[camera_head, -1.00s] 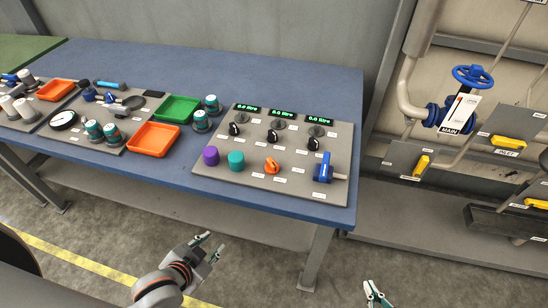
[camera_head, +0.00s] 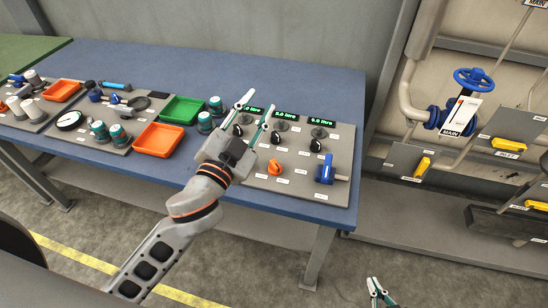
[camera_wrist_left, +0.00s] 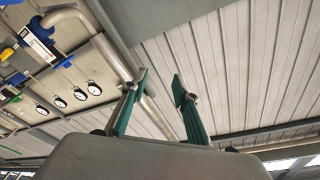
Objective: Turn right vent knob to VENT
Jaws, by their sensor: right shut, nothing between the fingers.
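The grey panel (camera_head: 338,197) on the blue bench has three black knobs in a row below green displays. The right black knob (camera_head: 316,146) is upright, and its label is too small to read. The middle black knob (camera_head: 275,137) and the left one (camera_head: 238,130) are nearer my left gripper (camera_head: 257,105). That gripper is open and empty, over the panel's left part between the left and middle knobs in the picture; its height is unclear. Its open fingers also show in the left wrist view (camera_wrist_left: 159,80). My right gripper (camera_head: 376,288) is shut and empty at the bottom edge, off the bench.
An orange knob (camera_head: 275,167) and a blue lever valve (camera_head: 325,170) sit on the panel's front part. My left arm hides the front left part. Green (camera_head: 183,97) and orange trays (camera_head: 135,139) lie left. Pipes with a blue handwheel (camera_head: 473,79) stand right.

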